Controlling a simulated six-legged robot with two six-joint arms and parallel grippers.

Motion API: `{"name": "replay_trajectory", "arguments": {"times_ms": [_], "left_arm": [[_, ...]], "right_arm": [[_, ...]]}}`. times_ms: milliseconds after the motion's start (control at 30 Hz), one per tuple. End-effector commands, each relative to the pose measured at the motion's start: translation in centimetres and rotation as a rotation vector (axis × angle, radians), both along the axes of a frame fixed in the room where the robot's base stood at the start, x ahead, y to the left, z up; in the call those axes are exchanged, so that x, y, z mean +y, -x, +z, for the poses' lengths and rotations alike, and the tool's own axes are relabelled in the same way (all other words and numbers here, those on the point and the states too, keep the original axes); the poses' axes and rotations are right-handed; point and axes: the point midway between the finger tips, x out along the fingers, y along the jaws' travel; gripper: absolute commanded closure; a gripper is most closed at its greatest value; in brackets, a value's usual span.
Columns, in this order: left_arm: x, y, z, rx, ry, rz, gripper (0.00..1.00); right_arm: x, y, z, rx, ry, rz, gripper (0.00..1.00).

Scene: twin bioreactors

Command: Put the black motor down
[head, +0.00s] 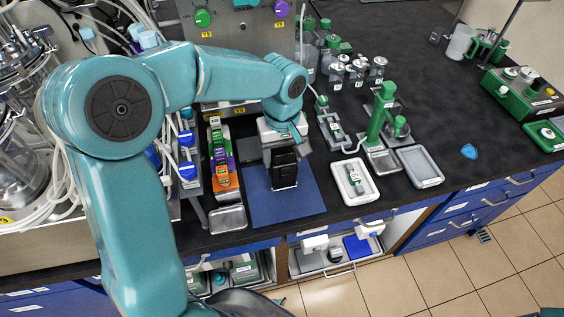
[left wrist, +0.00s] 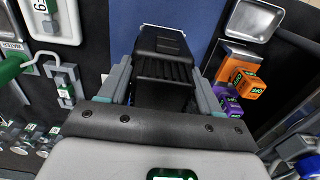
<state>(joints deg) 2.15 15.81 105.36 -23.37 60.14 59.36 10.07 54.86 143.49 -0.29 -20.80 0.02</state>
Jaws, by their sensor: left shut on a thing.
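The black motor (head: 284,170) is a ribbed black block with a lighter edge at its far end. It is over the blue mat (head: 262,203) at the front of the dark bench. My left gripper (head: 280,148) is shut on the motor from behind. In the left wrist view the motor (left wrist: 162,60) sits between the two grey fingers of my left gripper (left wrist: 160,85), with blue mat (left wrist: 196,18) beyond it. I cannot tell whether the motor's underside touches the mat. My right gripper is not in view.
A white tray (head: 354,195) with a small green-labelled part lies right of the mat. An empty metal tray (head: 228,219) and orange and purple blocks (head: 221,165) are on its left. A green stand (head: 378,125) rises behind the white tray.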

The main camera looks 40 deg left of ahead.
Motion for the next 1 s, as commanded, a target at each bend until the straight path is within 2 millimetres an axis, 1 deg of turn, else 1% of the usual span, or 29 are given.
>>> {"name": "replay_trajectory", "arguments": {"times_ms": [100, 200, 300, 500, 667, 700, 767, 800, 1000], "left_arm": [[0.0, 0.0, -1.8, 0.002, 0.001, 0.001, 1.0], [0.0, 0.0, -2.9, 0.001, 0.0, 0.0, 1.0], [0.1, 0.0, -3.3, 0.0, 0.0, 0.0, 1.0], [0.0, 0.0, -3.2, -0.001, 0.0, 0.0, 1.0], [0.0, 0.0, -3.7, -0.001, 0.001, 0.0, 1.0], [0.0, 0.0, -3.8, 0.003, 0.0, 0.0, 0.33], [0.0, 0.0, -3.7, 0.003, 0.0, 0.0, 0.14], [0.0, 0.0, -3.7, 0.003, 0.0, 0.0, 0.11], [0.0, 0.0, -3.7, 0.003, 0.0, 0.0, 0.11]], "right_arm": [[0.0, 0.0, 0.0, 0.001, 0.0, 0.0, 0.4], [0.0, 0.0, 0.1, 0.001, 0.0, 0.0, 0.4], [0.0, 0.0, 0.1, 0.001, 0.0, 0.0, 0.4], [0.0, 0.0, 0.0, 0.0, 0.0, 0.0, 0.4], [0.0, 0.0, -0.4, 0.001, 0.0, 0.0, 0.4], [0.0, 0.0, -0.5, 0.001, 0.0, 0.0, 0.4], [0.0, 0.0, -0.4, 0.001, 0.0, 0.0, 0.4], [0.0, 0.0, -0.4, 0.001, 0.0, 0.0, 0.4], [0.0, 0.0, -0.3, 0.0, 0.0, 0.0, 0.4]]}}
